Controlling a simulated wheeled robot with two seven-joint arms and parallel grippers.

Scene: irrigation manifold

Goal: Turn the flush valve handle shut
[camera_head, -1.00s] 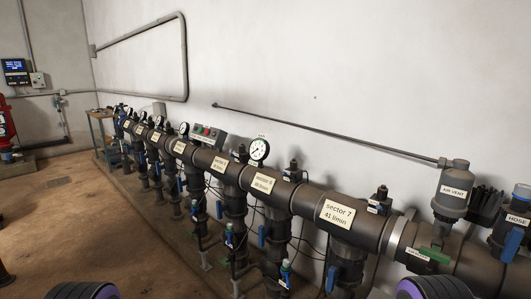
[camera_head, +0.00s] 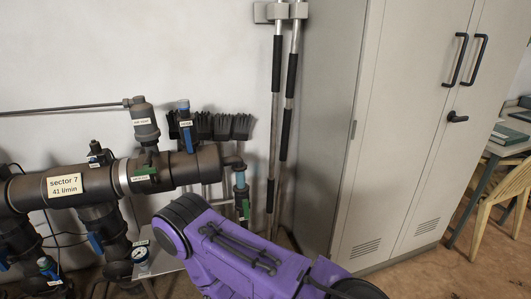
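The dark manifold pipe (camera_head: 80,186) runs along the left and ends at the middle of the view. At its right end a down pipe carries a blue valve body (camera_head: 241,181) with a green handle (camera_head: 245,208) hanging roughly upright. Another green handle (camera_head: 145,174) lies across the pipe below the air vent. Their labels are too small to read, so I cannot tell which is the flush valve handle. A purple arm of mine covers the lower middle, in front of the floor below the pipe end. Neither gripper shows.
A hose valve with a blue handle (camera_head: 188,138) stands on the pipe beside the air vent (camera_head: 143,121). A tall cabinet (camera_head: 400,130) fills the right middle, with a chair (camera_head: 507,195) beyond.

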